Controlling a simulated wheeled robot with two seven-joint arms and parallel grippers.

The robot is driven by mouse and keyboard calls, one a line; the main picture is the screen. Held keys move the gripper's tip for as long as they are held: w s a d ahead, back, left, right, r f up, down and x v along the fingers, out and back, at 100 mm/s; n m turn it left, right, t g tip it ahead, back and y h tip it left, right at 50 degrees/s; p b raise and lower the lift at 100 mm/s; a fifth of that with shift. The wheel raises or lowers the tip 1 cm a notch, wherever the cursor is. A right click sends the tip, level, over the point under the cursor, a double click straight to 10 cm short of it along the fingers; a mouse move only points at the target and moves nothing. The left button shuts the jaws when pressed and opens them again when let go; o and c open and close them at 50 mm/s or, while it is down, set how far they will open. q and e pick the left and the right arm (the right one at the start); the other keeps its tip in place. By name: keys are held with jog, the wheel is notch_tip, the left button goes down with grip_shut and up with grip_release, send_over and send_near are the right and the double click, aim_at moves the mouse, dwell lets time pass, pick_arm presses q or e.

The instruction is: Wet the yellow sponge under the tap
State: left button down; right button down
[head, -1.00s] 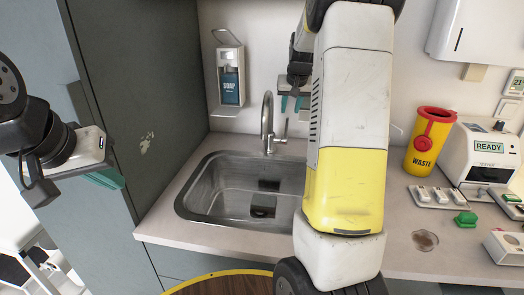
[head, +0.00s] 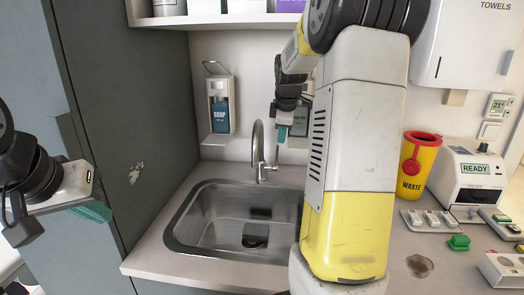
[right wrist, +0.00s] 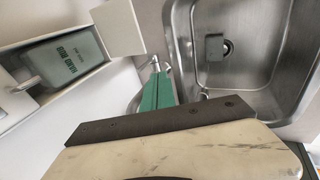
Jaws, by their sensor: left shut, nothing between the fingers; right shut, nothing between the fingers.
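The grey tap (head: 258,150) stands at the back edge of the steel sink (head: 182,238), with a small lever at its right. I see no water stream. My right gripper (head: 283,132) is shut and empty, its teal fingers pointing down just above the lever beside the spout. In the right wrist view its fingers (right wrist: 158,92) lie together and point at the tap top (right wrist: 155,64); contact cannot be told. My left gripper (head: 98,212) is shut and empty in front of the dark cabinet, left of the sink. The yellow sponge is not visible in any view.
My right arm hides the sink's right side and counter behind it. A soap dispenser (head: 219,106) hangs behind the sink, and a hand rub bottle (right wrist: 68,62) is close to the right gripper. A yellow waste bin (head: 418,168) and white tester (head: 468,180) stand at right.

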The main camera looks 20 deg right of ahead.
jog(key=w+d+f+n, duration=0.1)
jog(key=w+f+n, duration=0.1)
jog(key=w+f, duration=0.5)
jog(key=shift+d+f+n, duration=0.4)
jog(key=shift+f, duration=0.15)
